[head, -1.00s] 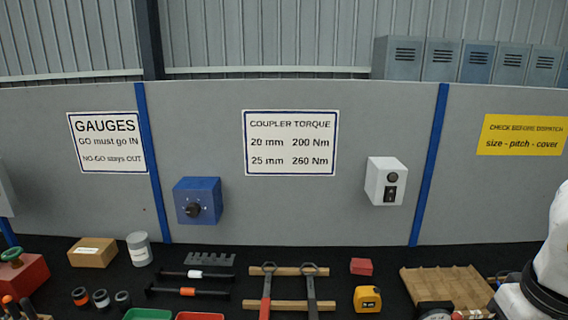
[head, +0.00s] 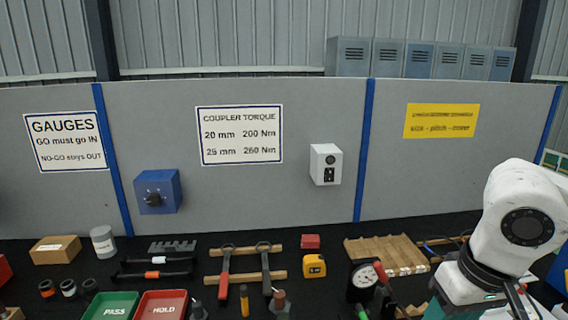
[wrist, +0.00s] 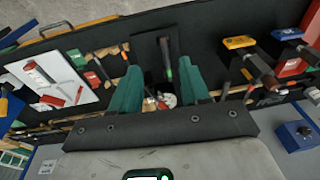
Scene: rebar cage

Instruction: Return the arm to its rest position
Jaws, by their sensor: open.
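My arm (head: 515,225) stands at the right edge of the head view, its white wrist joint in front of the grey back panel. Its lower part is cut off by the frame's bottom edge. In the wrist view my gripper (wrist: 158,88) has its two green fingers spread apart with nothing held between them. A dark tool with a green band lies beyond the gap, seen from above and apart from the fingers.
The black bench holds a green PASS tray (head: 110,306), a red HOLD tray (head: 162,305), a dial gauge (head: 364,278), a yellow tape measure (head: 314,266), a ribbed wooden rack (head: 388,254) and two wrenches on wooden strips. A panel with a blue box (head: 157,191) stands behind.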

